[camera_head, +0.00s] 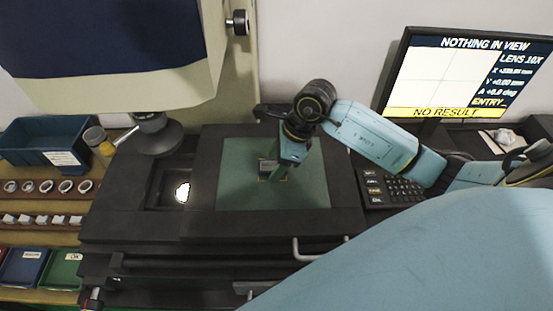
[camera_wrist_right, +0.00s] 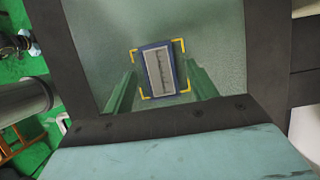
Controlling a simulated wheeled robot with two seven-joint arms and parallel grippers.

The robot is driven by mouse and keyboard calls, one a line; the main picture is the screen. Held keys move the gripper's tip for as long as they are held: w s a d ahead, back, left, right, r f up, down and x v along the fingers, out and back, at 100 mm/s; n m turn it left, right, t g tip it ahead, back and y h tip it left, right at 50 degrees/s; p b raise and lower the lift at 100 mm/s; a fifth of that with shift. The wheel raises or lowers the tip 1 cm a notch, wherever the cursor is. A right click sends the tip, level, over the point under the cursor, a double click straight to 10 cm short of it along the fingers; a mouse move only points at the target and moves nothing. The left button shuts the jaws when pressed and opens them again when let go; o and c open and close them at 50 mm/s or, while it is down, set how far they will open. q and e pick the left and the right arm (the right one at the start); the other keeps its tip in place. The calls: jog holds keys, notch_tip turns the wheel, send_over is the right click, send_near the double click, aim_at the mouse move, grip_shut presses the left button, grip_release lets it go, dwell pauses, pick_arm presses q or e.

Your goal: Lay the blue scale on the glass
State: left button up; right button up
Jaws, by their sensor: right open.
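The blue scale (camera_wrist_right: 148,74) is a small blue-framed plate with a pale ruled strip. In the wrist view it lies flat on the green glass (camera_wrist_right: 215,40), inside yellow corner marks. In the head view the scale (camera_head: 268,165) is partly hidden by my right gripper (camera_head: 284,172), which points down over the glass (camera_head: 235,190). In the wrist view the two green fingers of my right gripper (camera_wrist_right: 162,68) are apart, one to each side of the scale, with gaps between. My left gripper does not show.
The dark stage frame (camera_head: 340,222) surrounds the glass, with the lens column (camera_head: 155,132) to its left. A keypad (camera_head: 390,190) and a monitor (camera_head: 465,75) reading NOTHING IN VIEW stand at the right. Rings (camera_head: 46,187), a blue bin (camera_head: 40,140) and trays sit at the left.

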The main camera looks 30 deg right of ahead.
jog(key=v, duration=1.2)
jog(key=shift+s+r, duration=0.1)
